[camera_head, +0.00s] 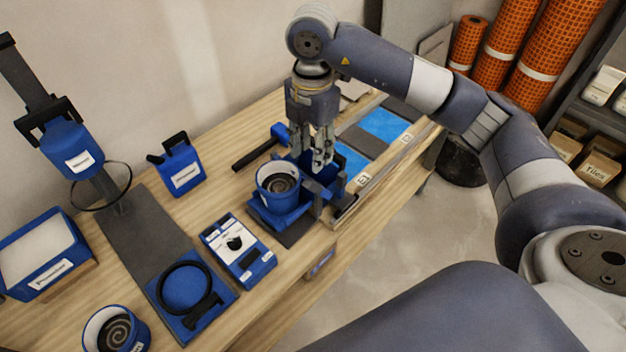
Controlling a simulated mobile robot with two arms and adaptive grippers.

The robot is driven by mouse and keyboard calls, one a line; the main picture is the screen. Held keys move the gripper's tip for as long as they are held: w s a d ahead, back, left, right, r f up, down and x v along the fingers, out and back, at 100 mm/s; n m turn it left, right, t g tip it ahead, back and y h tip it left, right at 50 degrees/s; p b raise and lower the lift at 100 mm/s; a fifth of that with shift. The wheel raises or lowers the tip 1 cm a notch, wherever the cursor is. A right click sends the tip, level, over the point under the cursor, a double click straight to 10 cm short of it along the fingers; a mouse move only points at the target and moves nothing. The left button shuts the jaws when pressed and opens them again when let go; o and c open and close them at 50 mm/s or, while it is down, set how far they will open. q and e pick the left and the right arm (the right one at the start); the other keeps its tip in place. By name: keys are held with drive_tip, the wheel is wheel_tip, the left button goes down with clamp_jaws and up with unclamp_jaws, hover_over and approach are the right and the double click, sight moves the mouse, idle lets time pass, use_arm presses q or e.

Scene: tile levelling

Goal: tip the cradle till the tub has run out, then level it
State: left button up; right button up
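The blue cradle (283,220) stands near the right end of the wooden bench on a dark pad. The tub (266,194), blue outside with a pale rim and a grey spiral-marked fill, sits in it and looks upright. My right gripper (312,162) points down from above, just behind and right of the tub, over the cradle's blue uprights. Its fingertips overlap the uprights in the picture. I cannot tell whether they touch or grip any part. My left gripper is out of view.
A blue control box (239,257) and a pad with a black ring (216,303) lie left of the cradle. Another tub (116,328) stands at front left. Blue tiles (384,124) lie beyond the gripper. A black-handled bar (256,154) lies behind the tub.

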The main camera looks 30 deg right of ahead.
sight(313, 182)
wheel_tip(313, 182, down, 11)
drive_tip(key=shift+d+r+p, duration=0.15)
drive_tip(key=shift+p, duration=0.6)
clamp_jaws()
